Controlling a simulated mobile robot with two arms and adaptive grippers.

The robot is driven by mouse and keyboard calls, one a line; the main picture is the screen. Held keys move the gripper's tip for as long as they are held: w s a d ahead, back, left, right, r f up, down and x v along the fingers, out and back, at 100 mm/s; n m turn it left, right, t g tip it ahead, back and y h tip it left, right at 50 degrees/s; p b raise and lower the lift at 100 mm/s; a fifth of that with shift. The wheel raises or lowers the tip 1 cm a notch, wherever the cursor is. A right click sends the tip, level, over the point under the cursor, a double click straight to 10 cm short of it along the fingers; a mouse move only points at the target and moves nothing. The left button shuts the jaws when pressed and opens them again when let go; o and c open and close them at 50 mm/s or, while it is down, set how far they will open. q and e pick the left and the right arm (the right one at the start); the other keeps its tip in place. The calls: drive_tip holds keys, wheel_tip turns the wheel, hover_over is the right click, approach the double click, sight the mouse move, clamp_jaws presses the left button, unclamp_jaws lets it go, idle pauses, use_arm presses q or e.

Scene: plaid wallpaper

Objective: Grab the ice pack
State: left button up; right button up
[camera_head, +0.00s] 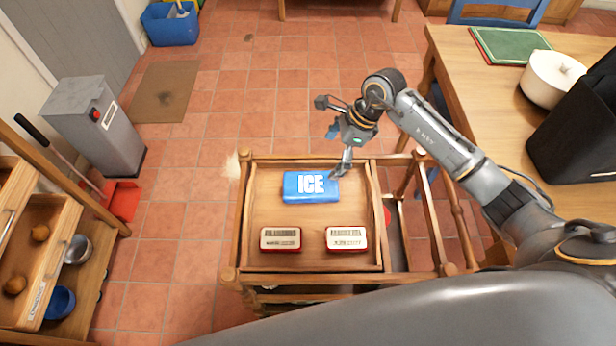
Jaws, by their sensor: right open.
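My right arm reaches in from the right, and my right gripper (338,150) is open above the pack's far right corner. One finger points down close to that corner; I cannot tell whether it touches. The other finger is spread out to the upper left. Nothing is between the fingers. My left gripper is not in view.
Two small tins, the left tin (280,239) and the right tin (346,239), stand at the tray's near side. A wooden table (470,75) with a white pot (551,78) and a black box (580,130) is at right. A grey bin (98,120) stands at left.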

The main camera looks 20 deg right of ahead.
hover_over(312, 184)
drive_tip(key=d, duration=0.2)
drive_tip(key=f, duration=0.5)
drive_tip(key=shift+s+d+f, duration=0.15)
drive_tip(key=shift+s+f, duration=0.05)
drive_tip(key=shift+f, duration=0.05)
drive_tip(key=x, duration=0.5)
drive_tip(key=shift+f+p, duration=0.3)
drive_tip(key=shift+p, duration=0.1)
drive_tip(key=shift+f, duration=0.2)
drive_tip(key=shift+c, duration=0.6)
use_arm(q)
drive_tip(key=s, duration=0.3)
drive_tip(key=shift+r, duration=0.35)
use_arm(e)
drive_tip(key=c, duration=1.2)
drive_tip(key=shift+o, duration=0.2)
